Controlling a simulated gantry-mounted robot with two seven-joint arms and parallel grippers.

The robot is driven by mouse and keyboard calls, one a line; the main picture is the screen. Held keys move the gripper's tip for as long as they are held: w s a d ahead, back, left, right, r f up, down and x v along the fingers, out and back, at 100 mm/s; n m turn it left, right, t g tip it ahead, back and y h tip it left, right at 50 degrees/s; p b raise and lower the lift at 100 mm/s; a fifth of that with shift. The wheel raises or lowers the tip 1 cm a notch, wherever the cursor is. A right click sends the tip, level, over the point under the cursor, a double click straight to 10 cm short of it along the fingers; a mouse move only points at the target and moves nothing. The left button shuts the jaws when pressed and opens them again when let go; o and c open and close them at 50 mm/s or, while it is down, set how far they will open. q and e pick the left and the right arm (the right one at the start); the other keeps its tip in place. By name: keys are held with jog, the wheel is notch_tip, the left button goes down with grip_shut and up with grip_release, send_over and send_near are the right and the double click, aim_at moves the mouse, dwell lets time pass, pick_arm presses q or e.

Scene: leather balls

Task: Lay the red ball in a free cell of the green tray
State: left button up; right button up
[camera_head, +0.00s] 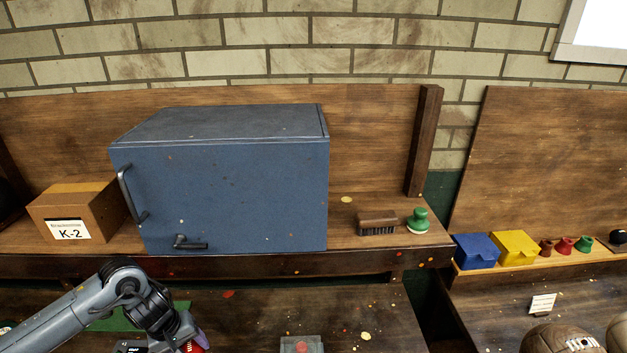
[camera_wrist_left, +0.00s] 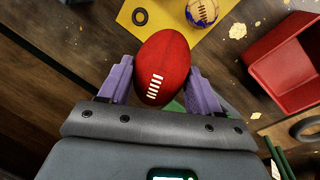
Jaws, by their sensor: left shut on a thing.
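My left gripper (camera_head: 190,346) is at the bottom left of the head view, low over the front bench. In the left wrist view the left gripper (camera_wrist_left: 160,82) has its purple fingers shut on either side of the red ball (camera_wrist_left: 165,62), an oval ball with white lacing. Only a sliver of the red ball (camera_head: 196,347) shows in the head view. A flat green surface (camera_head: 110,322) lies behind my left arm; I cannot tell whether it is the green tray. No tray cells show clearly. My right gripper is not in view.
In the wrist view, a red open bin (camera_wrist_left: 262,72) is at the right, and a blue and yellow ball (camera_wrist_left: 202,12) lies on a yellow sheet (camera_wrist_left: 170,18) with a dark ring (camera_wrist_left: 139,16). A blue cabinet (camera_head: 225,195) stands on the shelf behind the bench.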

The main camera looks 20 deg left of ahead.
pick_arm(q)
jog(key=w+d+r+m+g, duration=0.1)
jog(key=w+d+r+m, duration=0.3)
jog(key=d+r, duration=0.55)
jog(key=w+d+r+m, duration=0.2)
jog(key=w+d+r, duration=0.4)
jog(key=d, duration=0.6)
jog(key=s+a+f+m+p, duration=0.1)
jog(key=s+f+m+p, duration=0.2)
jog(key=s+p, duration=0.9)
jog(key=shift+a+g+h+p, duration=0.15)
jog(key=shift+g+h+p, duration=0.15)
jog(key=shift+p, duration=0.85)
jog(key=shift+f, duration=0.1)
